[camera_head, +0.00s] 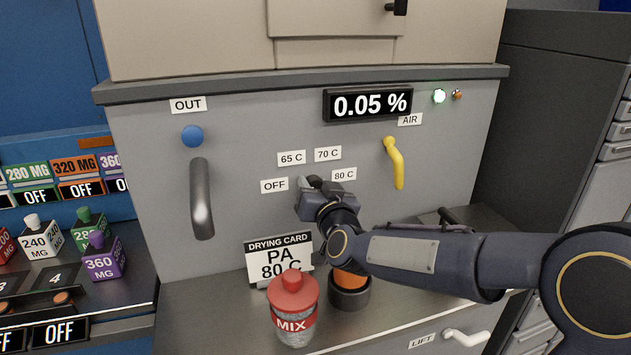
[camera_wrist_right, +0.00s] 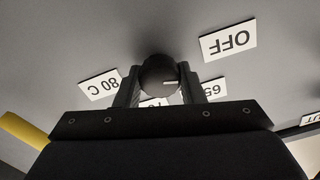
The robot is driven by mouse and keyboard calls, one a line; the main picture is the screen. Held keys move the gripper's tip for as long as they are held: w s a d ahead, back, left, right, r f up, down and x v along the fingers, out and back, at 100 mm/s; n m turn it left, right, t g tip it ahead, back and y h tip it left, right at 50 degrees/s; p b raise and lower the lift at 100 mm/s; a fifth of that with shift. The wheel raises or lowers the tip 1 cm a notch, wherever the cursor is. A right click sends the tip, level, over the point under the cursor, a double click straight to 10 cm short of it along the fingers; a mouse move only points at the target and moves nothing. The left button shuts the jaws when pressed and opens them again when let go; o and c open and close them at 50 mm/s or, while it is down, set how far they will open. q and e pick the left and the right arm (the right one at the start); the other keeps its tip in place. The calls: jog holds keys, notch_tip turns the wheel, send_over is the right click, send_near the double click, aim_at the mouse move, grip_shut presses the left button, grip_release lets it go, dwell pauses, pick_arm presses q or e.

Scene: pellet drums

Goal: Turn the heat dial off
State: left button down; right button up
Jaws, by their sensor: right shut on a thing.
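The heat dial (camera_wrist_right: 160,74) is a round black knob with a short white mark. In the right wrist view, which is upside down, the mark points right, roughly toward the partly hidden 65 C plate (camera_wrist_right: 214,88) and below the OFF plate (camera_wrist_right: 228,43). My right gripper (camera_wrist_right: 159,88) is shut on the dial, one finger on each side. In the head view my right gripper (camera_head: 309,187) is against the grey panel among the OFF, 65 C, 70 C and 80 C plates and hides the dial. My left gripper is not in view.
A yellow AIR lever (camera_head: 396,165) is right of the dial, and a grey OUT handle (camera_head: 202,200) is left. A drying card (camera_head: 278,258) reading PA 80 C and a red-lidded MIX jar (camera_head: 294,308) stand below. The display (camera_head: 368,104) reads 0.05 %.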

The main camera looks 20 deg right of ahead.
jog(key=shift+f+n+p, duration=0.1)
jog(key=shift+n+p, duration=0.45)
jog(key=shift+n, duration=0.95)
jog(key=o, duration=1)
jog(key=s, duration=0.8)
jog(key=shift+d+b, duration=0.1)
jog(key=shift+b, duration=0.2)
